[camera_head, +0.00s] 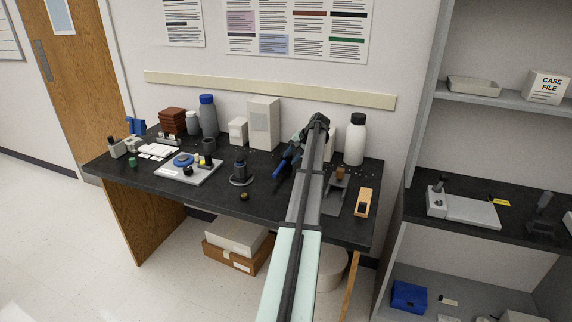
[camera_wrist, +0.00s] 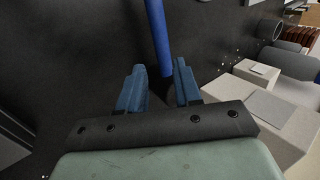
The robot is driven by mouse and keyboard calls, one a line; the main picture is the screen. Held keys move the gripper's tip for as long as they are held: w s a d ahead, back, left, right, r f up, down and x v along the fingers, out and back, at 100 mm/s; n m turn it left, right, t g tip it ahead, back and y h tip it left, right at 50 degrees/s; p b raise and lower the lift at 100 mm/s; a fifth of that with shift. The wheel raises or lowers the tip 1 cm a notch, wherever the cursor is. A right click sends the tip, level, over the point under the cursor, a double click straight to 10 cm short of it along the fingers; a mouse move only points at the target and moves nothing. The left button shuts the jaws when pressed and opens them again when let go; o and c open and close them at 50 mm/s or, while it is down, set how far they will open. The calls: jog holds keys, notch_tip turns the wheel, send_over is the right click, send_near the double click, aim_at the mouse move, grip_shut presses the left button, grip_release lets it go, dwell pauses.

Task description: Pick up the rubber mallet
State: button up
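A bright blue rod (camera_wrist: 157,38), which looks like the mallet's handle, runs down from the top edge of the wrist view. Its lower end reaches between the fingertips of my gripper (camera_wrist: 159,80). No mallet head shows in the wrist view.
Pale boxes (camera_wrist: 281,112) stand right of the fingers in the wrist view. In the head view, a white box (camera_head: 263,122) stands behind the gripper and a white bottle (camera_head: 356,142) to its right. A dark stand (camera_head: 241,172) is at left.

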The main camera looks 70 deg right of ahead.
aim_at(282, 165)
jog(key=shift+x, duration=4.15)
jog(key=shift+w+r, duration=0.15)
grip_shut()
